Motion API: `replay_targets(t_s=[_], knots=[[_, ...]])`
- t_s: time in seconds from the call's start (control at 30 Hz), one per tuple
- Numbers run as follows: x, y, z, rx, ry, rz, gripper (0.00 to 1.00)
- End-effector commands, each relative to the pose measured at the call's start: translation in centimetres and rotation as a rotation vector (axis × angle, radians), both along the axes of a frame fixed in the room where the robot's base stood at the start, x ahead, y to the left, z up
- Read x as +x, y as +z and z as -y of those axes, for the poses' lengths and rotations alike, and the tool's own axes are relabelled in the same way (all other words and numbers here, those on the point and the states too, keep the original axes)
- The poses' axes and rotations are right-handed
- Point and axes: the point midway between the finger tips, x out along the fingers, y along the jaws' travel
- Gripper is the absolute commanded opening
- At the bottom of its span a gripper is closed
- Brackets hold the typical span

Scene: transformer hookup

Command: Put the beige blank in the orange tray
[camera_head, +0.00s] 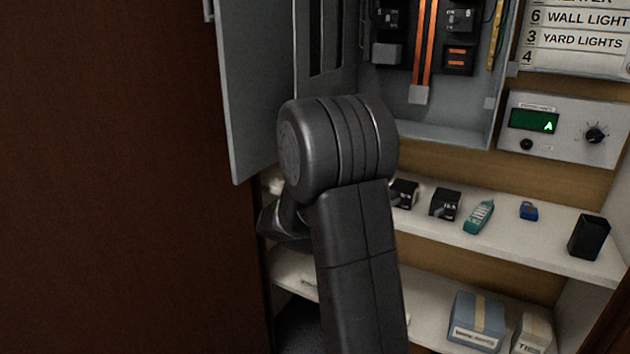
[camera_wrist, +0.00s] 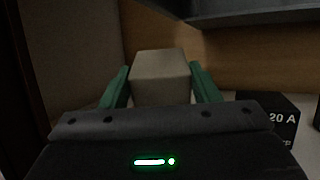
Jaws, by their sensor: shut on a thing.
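The beige blank (camera_wrist: 160,88) is a plain block between the two green fingers of my gripper (camera_wrist: 160,71) in the wrist view. The fingers are shut on its left and right sides, and it appears held level. A wooden back wall is behind it, and a dark grey overhang is above to the right. In the head view my own arm hides the blank and the fingertips. The orange tray is not visible in either view.
An upper shelf (camera_head: 560,238) holds black breakers (camera_head: 445,204), a teal tester (camera_head: 479,217), a blue item (camera_head: 528,211) and a black holder (camera_head: 589,237). The open grey cabinet door (camera_head: 262,90) hangs left of my arm. A blue box (camera_head: 477,320) is below. A 20 A breaker (camera_wrist: 268,117) stands right of my gripper.

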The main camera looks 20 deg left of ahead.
Motion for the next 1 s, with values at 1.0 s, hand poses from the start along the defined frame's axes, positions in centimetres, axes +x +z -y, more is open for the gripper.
replay_targets(t_s=[1.0], knots=[[1.9, -4.0, -0.6, -0.112, 0.0, -0.343, 0.27]])
